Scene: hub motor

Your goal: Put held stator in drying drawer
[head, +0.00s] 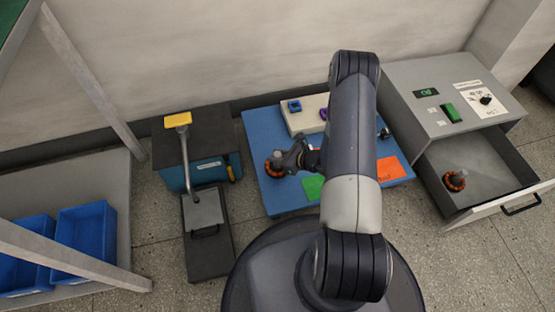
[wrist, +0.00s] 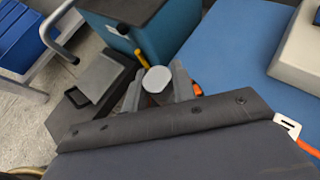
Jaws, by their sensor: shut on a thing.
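My gripper (head: 288,160) is at the left part of the blue table top, shut on a stator (head: 275,164) with an orange-copper ring. In the wrist view, a pale round end (wrist: 156,79) shows between the fingers (wrist: 157,92), with a bit of orange beside it; the rest of the stator is hidden. I cannot tell whether the stator touches the table. The drying drawer (head: 485,158) is pulled out of the grey cabinet (head: 440,85) at the right. Another stator (head: 455,181) with an orange ring stands in the drawer's left front part.
The blue table (head: 262,128) carries a pale block (head: 303,117) with blue and purple parts, a green card (head: 313,187) and an orange card (head: 389,168). A teal machine (head: 205,172) stands left. Blue bins (head: 86,232) are far left. The drawer's right and back floor is bare.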

